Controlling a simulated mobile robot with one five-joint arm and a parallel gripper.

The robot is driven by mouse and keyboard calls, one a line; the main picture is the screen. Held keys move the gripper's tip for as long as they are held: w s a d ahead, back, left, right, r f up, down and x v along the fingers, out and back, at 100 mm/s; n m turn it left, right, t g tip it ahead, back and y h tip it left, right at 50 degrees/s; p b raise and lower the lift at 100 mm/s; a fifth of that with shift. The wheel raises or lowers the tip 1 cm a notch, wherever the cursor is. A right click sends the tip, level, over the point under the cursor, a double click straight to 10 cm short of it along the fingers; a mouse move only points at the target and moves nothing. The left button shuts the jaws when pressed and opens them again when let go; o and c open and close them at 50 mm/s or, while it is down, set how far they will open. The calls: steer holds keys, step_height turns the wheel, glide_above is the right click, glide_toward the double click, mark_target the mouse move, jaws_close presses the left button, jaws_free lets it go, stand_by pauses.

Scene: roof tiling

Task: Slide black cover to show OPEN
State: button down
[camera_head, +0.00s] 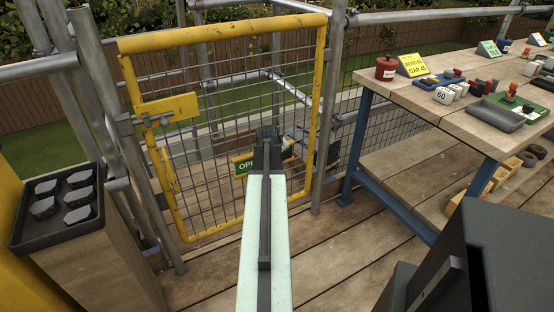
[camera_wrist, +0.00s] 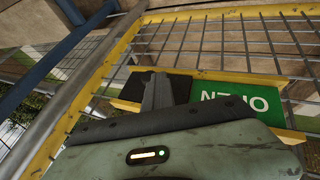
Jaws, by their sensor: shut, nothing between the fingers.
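The black cover (camera_wrist: 182,86) shows in the wrist view behind and on both sides of my gripper's fingers. A green sign panel (camera_wrist: 240,98) with white letters lies beside it, and OPEN reads upside down there, clear of the cover. The cover is mostly hidden there. My gripper is shut and empty, with its fingertips (camera_wrist: 157,76) in front of the cover. I cannot tell whether they touch it.
The sign sits on a yellow-framed mesh gate (camera_head: 222,30) between scaffold poles. A workbench (camera_head: 440,122) with tools and blocks stands at the right. A black tray (camera_head: 20,243) of dark pieces rests on a wooden stand at the left. Plank floor lies open before the gate.

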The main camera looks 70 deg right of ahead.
steer(key=w+a+f+p+v, duration=0.1)
steer(key=a+p+v, duration=0.1)
steer(key=p+v, duration=0.6)
steer(key=w+v, duration=0.1)
steer(key=v, duration=0.3)
steer(key=shift+a+p, duration=0.2)
steer(key=shift+p, duration=0.2)
steer(key=shift+f, duration=0.1)
steer(key=shift+s, duration=0.1)
